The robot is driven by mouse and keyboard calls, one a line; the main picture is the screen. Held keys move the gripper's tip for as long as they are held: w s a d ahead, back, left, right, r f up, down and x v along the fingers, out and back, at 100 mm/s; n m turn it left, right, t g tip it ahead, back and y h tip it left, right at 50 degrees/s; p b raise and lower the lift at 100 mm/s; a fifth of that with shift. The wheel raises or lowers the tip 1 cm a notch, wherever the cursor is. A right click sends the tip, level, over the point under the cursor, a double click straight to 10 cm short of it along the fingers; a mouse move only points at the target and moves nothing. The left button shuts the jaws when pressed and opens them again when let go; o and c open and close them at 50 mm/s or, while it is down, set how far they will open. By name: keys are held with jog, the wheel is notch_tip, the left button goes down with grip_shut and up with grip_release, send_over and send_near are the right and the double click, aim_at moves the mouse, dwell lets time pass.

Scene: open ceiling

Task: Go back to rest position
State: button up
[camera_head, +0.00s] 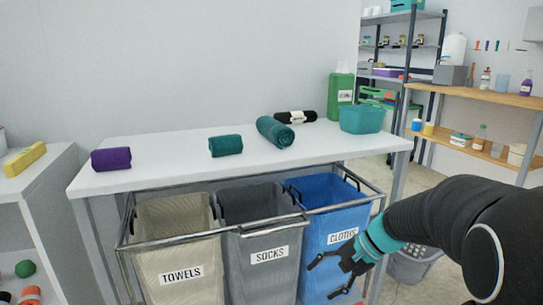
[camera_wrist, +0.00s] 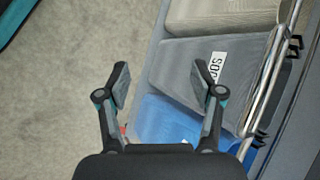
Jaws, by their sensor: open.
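My gripper (camera_head: 334,276) is open and empty in front of the blue CLOTHS bin at the lower right of the head view. In the wrist view my gripper (camera_wrist: 163,85) shows its two fingers spread apart with nothing between them. My dark arm reaches in from the right edge of the head view. The blue bin (camera_head: 317,252) stands at the right of the bin rack, partly hidden by my gripper. It also shows below the gray bin in the wrist view (camera_wrist: 165,118).
The gray SOCKS bin (camera_head: 266,281) and beige TOWELS bin (camera_head: 178,258) share the metal rack (camera_head: 170,237). The white table (camera_head: 170,175) behind bears rolled towels, a teal basket (camera_head: 361,119) and a green container (camera_head: 340,95). Shelves stand at both sides. Bare floor (camera_wrist: 70,80) shows left in the wrist view.

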jog(key=s+d+r+n+t+h+p, duration=0.1)
jog(key=s+r+n+t+h, duration=0.1)
jog(key=s, duration=0.8)
jog(key=s+d+r+n+t+h+p, duration=0.2)
jog(key=s+r+n+h, duration=0.3)
jog(key=s, duration=0.5)
jog(key=shift+r+n+h+p, duration=0.3)
jog(key=shift+r+n, duration=0.3)
jog(key=shift+r, duration=0.6)
jog(key=shift+d, duration=0.1)
